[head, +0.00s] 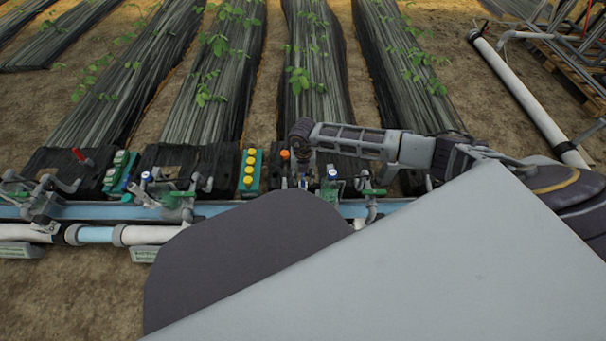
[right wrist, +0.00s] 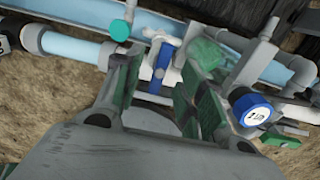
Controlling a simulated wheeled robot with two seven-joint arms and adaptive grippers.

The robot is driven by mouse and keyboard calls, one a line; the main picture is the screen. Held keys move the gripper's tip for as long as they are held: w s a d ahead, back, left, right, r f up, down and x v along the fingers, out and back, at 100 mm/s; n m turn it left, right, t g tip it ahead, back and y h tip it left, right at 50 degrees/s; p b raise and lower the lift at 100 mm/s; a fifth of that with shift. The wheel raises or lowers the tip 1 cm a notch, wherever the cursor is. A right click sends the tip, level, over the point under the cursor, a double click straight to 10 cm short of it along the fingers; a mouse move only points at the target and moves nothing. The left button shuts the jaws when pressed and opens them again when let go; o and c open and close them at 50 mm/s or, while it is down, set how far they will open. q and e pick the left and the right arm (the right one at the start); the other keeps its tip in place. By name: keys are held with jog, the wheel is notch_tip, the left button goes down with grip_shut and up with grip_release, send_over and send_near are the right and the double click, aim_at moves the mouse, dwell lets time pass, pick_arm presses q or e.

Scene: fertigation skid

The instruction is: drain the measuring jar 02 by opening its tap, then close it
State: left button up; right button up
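In the right wrist view a blue tap lever (right wrist: 163,58) on a white and grey body lies between the green-padded fingers of my right gripper (right wrist: 158,92). The fingers are apart, and I see no clear contact with the lever. In the head view my right arm comes in from the right, and its gripper (head: 302,178) points down at the pipe row; its fingertips are too small to read there. I cannot make out a label for measuring jar 02, so I cannot tell whether this is its tap. My left gripper is not in view.
A blue-rimmed round gauge (right wrist: 252,111) is right of the fingers, and a teal cap (right wrist: 120,30) is left. A yellow-topped green block (head: 250,172) and an orange cap (head: 285,155) stand by the blue pipe (head: 110,211). A red lever (head: 80,155) is farther left.

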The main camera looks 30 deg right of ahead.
aim_at(303, 179)
jog(key=shift+f+b, duration=0.85)
jog(key=shift+f, duration=0.85)
grip_shut()
